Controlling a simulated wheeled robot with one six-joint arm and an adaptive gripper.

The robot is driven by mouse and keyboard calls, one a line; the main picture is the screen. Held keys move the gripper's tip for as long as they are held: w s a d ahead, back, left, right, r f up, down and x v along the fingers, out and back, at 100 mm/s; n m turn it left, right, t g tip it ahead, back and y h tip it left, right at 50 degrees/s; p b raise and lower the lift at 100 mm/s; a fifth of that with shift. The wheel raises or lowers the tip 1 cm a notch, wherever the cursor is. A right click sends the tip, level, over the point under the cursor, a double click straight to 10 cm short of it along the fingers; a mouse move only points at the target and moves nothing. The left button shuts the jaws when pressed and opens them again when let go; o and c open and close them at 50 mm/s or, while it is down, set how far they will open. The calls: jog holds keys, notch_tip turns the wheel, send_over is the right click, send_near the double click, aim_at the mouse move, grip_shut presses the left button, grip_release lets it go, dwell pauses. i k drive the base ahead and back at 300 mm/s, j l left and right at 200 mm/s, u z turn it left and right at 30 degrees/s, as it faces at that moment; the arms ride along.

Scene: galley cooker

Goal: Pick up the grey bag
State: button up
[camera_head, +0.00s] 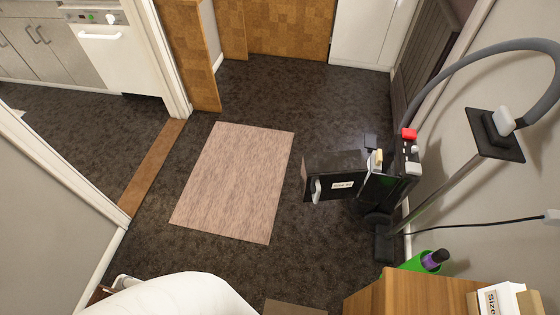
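I cannot make out a grey bag for certain in the head view. A small dark grey-blue item (370,141) sits at the back of a black box-like unit (335,176) on the right; it is too small to identify. My gripper is not in view, so I cannot tell what it holds.
A pale pinkish rug (236,182) lies on dark carpet. Small red and white items (408,134) top the black unit. A grey-hosed upright appliance (495,132) stands right. A wooden cabinet (400,290) is lower right. A doorway on the left leads toward a white kitchen appliance (115,55).

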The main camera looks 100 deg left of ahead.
aim_at(374, 162)
jog(key=u, duration=2.1)
jog(key=i+j+z, duration=0.5)
jog(key=i+j, duration=0.4)
jog(key=j, duration=0.15)
jog(key=i+l+u, duration=0.25)
jog(key=i+l, duration=0.2)
jog(key=l, duration=0.15)
jog(key=u, duration=0.2)
jog(key=z, duration=0.15)
jog(key=i+l, duration=0.05)
